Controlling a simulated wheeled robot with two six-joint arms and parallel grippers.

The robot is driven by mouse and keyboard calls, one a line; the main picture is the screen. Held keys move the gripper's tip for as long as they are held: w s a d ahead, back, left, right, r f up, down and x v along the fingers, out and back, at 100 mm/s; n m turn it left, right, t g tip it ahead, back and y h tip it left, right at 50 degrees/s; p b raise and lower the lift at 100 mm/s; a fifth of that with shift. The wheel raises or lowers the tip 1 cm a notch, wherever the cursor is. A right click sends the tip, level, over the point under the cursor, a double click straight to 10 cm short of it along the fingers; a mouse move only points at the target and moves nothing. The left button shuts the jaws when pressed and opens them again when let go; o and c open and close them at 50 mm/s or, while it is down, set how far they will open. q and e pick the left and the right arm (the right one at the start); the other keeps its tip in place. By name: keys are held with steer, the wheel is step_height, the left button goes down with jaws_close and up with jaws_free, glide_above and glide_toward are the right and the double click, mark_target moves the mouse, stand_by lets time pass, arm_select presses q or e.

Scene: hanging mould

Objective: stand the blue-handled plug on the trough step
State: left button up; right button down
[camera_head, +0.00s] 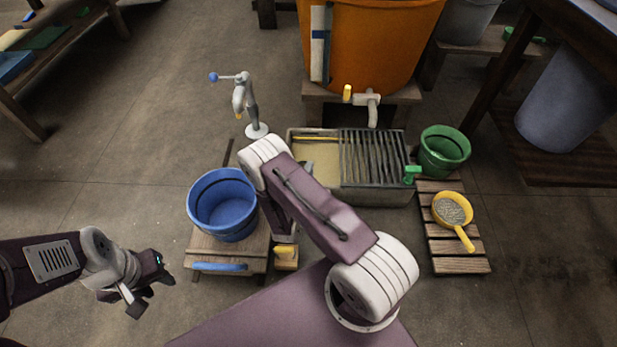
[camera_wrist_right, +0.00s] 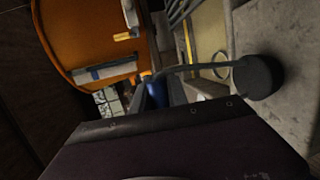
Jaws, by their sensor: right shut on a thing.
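The plug shows in the right wrist view, with a dark round body (camera_wrist_right: 260,77), a thin dark stem and a patch of blue handle (camera_wrist_right: 157,94) between the fingers. My right gripper (camera_wrist_right: 160,88) is shut on it and holds it over or beside the trough. The trough (camera_head: 375,197) stands in the middle of the head view, with a sandy left part and slats on the right. My right arm hides part of its left side; I cannot make out the step clearly. My left gripper (camera_head: 146,289) is open and empty at the lower left.
A blue bucket (camera_head: 222,205) stands on a wooden stool left of the trough. A yellow-handled thing (camera_head: 285,252) is beside it. A green bucket (camera_head: 445,152) and yellow strainer (camera_head: 453,212) are at the right. A large orange tub (camera_head: 375,45) with a tap is behind the trough.

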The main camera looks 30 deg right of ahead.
steer(key=shift+f, duration=0.3)
steer(key=c, duration=1.3)
jaws_free()
steer(key=shift+r, duration=0.1)
arm_select(q)
steer(key=shift+f, duration=0.15)
